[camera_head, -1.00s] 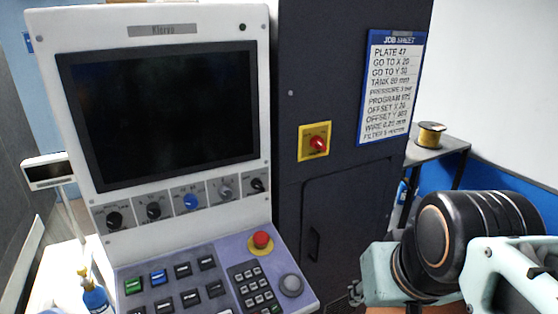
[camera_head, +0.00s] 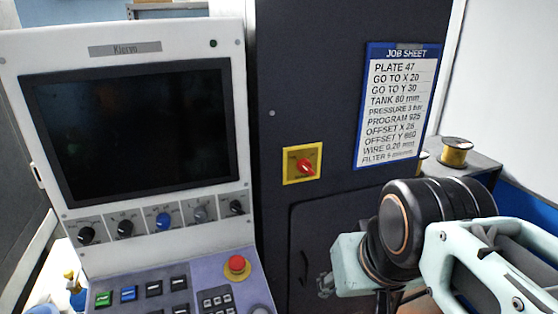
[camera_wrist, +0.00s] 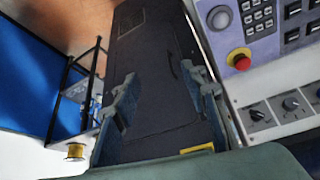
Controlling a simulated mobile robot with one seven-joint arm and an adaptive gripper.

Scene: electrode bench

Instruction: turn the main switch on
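The main switch is a red rotary knob (camera_head: 306,166) on a yellow plate (camera_head: 289,178), on the front of the dark cabinet. The knob looks tilted, but its marked position is too small to read. In the wrist view only an edge of the yellow plate (camera_wrist: 198,148) shows, and the knob is hidden. My gripper (camera_wrist: 163,92) is open, with its two fingers apart and nothing between them. In the head view my arm is at the lower right, below and to the right of the switch, and apart from it.
A console with a dark screen (camera_head: 135,135) and a row of knobs stands left of the switch. Its panel has a red emergency button (camera_head: 237,267). A job sheet (camera_head: 398,105) hangs right of the switch. A yellow spool (camera_head: 456,153) sits on a stand behind my arm.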

